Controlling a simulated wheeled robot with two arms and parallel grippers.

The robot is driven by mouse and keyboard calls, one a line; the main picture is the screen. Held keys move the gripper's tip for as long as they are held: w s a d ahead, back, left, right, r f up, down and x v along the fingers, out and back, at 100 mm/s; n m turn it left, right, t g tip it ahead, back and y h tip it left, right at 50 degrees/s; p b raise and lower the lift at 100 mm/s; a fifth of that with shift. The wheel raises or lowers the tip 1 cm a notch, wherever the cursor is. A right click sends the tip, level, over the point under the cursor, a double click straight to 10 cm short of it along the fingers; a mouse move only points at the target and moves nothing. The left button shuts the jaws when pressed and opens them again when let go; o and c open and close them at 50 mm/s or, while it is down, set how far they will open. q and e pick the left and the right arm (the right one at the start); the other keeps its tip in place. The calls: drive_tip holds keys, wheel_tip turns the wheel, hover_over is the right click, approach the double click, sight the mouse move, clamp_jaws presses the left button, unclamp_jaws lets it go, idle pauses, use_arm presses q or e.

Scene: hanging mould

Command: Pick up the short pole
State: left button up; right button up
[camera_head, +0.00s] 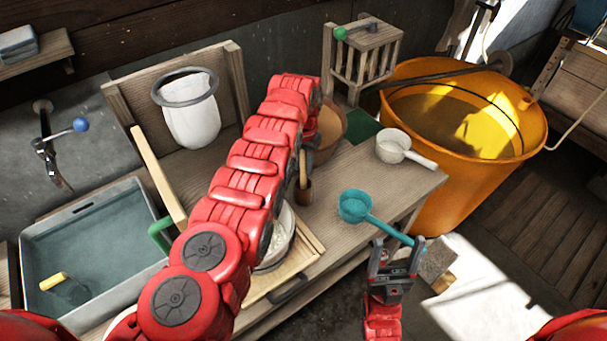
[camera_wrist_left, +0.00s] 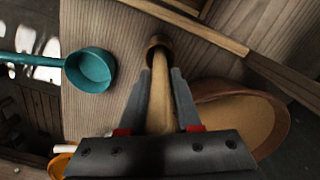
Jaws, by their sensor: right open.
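A short wooden pole (camera_head: 303,168) stands in a small dark brown cup (camera_head: 303,192) on the wooden bench. In the left wrist view the pole (camera_wrist_left: 161,98) runs between the two fingers of my left gripper (camera_wrist_left: 161,72), with the cup (camera_wrist_left: 160,45) beyond the fingertips. The fingers are close along both sides of the pole; I cannot tell whether they touch it. In the head view my red left arm hides this gripper. My right gripper (camera_head: 393,245) is open at the bench's front edge, by the handle of a teal ladle (camera_head: 357,206).
A brown bowl (camera_head: 330,128) stands beside the pole. A white ladle (camera_head: 393,147) lies on the right of the bench (camera_head: 400,185). A large orange tub (camera_head: 465,190) stands right of the bench, a water-filled sink (camera_head: 95,245) at left. A white bag (camera_head: 190,120) hangs behind.

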use_arm(q)
clamp_jaws()
